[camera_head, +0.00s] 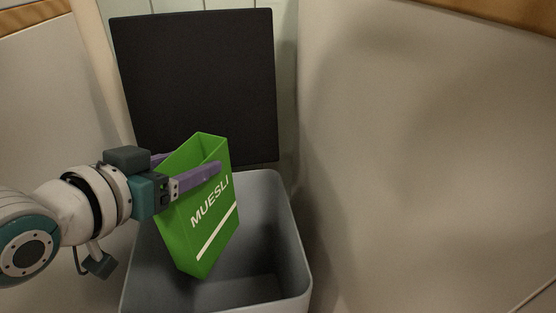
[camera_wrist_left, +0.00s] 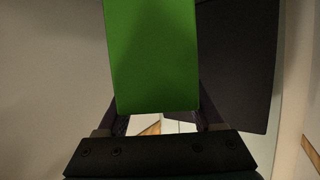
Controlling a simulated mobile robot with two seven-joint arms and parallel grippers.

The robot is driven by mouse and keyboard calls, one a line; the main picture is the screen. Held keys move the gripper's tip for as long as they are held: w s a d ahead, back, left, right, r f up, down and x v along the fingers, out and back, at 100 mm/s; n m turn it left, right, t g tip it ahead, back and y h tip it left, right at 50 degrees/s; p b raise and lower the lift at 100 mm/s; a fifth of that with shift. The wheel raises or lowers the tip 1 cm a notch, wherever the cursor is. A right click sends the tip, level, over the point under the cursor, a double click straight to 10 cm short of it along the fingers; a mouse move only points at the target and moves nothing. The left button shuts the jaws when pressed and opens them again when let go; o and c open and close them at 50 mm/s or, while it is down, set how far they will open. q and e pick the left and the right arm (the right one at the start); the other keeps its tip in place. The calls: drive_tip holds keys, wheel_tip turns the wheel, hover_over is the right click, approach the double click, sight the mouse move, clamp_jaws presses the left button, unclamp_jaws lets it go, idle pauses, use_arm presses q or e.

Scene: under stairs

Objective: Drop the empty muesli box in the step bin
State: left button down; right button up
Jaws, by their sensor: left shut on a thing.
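The green muesli box (camera_head: 200,222) is open at the top and tilted, with white "MUESLI" lettering on its side. My left gripper (camera_head: 188,170) is shut on it near its upper end, with purple fingers on either side. The box hangs over the open mouth of the grey step bin (camera_head: 292,235), its lower end appearing within the rim. The bin's dark lid (camera_head: 195,85) stands raised behind. In the left wrist view the box (camera_wrist_left: 152,55) fills the middle between the fingers, with the lid (camera_wrist_left: 238,65) to its right. My right gripper is not in view.
A beige wall or panel (camera_head: 430,140) stands close to the bin's right side. Another pale panel (camera_head: 45,100) is on the left behind my arm. The visible part of the bin's inside, right of the box, looks empty.

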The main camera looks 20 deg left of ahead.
use_arm(q)
unclamp_jaws()
drive_tip(key=shift+s, duration=0.1)
drive_tip(key=shift+s+r, duration=0.2)
drive_tip(key=p+v, duration=0.4)
drive_tip(key=v, duration=0.5)
drive_tip(key=shift+s, duration=0.2)
